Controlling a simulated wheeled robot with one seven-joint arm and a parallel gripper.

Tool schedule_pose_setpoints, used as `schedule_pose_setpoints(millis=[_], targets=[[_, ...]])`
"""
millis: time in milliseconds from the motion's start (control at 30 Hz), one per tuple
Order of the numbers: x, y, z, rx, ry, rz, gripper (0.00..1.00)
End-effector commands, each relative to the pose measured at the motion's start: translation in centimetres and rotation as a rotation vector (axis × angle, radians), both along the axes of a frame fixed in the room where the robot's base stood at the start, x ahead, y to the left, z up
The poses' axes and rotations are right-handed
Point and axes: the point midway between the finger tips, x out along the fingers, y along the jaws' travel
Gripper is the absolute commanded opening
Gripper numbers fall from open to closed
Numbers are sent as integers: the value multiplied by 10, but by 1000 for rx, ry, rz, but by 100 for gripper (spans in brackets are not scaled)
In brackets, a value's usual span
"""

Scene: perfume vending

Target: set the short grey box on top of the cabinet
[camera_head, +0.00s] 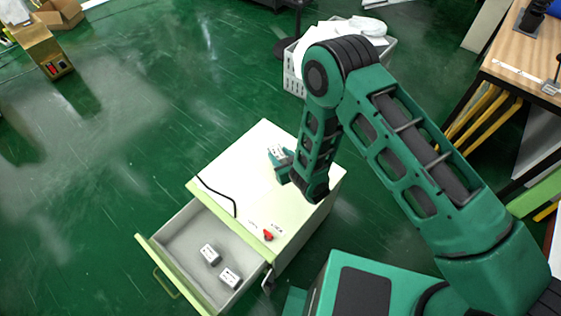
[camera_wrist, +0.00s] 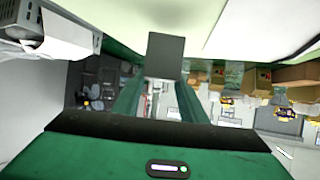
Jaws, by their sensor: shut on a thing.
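The cabinet (camera_head: 245,150) has a pale top with a green edge, and its drawer (camera_head: 188,246) is pulled open. My gripper (camera_head: 280,162) is over the far part of the cabinet top. It is shut on a small light grey box (camera_head: 276,151), partly hidden by the fingers. In the wrist view this box shows a dark grey face (camera_wrist: 165,55) between my fingertips (camera_wrist: 161,80), with the pale cabinet top (camera_wrist: 225,25) around it. I cannot tell whether the box touches the top. Two similar small boxes lie in the drawer, one (camera_head: 210,254) behind the other (camera_head: 230,277).
A black cable (camera_head: 222,193) and a small red item (camera_head: 268,235) are on the cabinet top. A white crate (camera_head: 293,75) stands on the floor behind. A wooden-topped table (camera_head: 525,62) is at the right. The green floor at left is mostly clear.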

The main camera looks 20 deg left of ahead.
Motion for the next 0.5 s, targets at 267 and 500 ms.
schedule_pose_setpoints(millis=[267,500], targets=[[-1,0,-35,-2,1,0,13],[-1,0,-38,0,-1,0,13]])
